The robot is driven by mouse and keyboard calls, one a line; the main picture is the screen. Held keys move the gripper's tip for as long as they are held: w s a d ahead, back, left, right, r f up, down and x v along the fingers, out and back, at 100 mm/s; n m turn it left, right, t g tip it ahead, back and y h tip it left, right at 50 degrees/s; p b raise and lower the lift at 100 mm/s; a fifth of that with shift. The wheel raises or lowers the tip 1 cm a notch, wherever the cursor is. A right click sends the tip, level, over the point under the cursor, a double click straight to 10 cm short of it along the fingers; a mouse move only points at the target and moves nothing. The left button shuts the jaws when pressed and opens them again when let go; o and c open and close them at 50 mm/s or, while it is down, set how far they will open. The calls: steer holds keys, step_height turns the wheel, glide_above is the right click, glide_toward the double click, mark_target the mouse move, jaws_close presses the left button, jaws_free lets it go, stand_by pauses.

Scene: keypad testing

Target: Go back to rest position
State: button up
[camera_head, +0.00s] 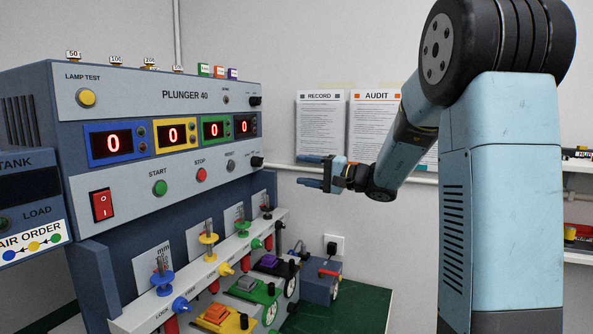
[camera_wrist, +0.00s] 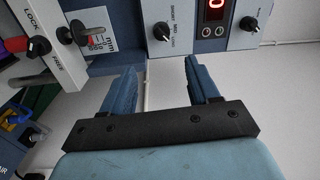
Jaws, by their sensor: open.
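My gripper (camera_head: 318,172) is open and empty in the head view, at the end of my raised arm. Its two fingers point left toward the right end of the PLUNGER 40 panel (camera_head: 130,81), apart from it. In the wrist view my gripper (camera_wrist: 160,75) shows two blue fingers spread apart with nothing between them. The panel's right edge with black knobs (camera_wrist: 162,31) lies beyond the fingertips.
A white rail with coloured plungers (camera_head: 208,238) runs below the panel. Coloured boxes (camera_head: 252,291) stand on the green surface (camera_head: 365,308). RECORD (camera_head: 320,125) and AUDIT (camera_head: 377,130) sheets hang on the wall. Shelves (camera_head: 578,165) are at the far right.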

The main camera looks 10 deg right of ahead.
stand_by(0.3)
steer(key=s+a+f+n+g+h, duration=0.2)
steer(key=s+g+h, duration=0.1)
steer(key=s, duration=0.8)
steer(key=s+a+f+n+g+h, duration=0.2)
steer(key=s+g+h, duration=0.15)
steer(key=s, duration=0.75)
steer(key=s+d+f+n+t+h, duration=0.1)
steer(key=s+d+f+t+h, duration=0.1)
steer(key=s+d+h, duration=0.7)
steer(key=s+d+f, duration=0.1)
steer(key=s+d, duration=0.1)
steer(key=s, duration=0.3)
steer(key=shift+s+f+n, duration=0.15)
steer(key=shift+f+n, duration=0.15)
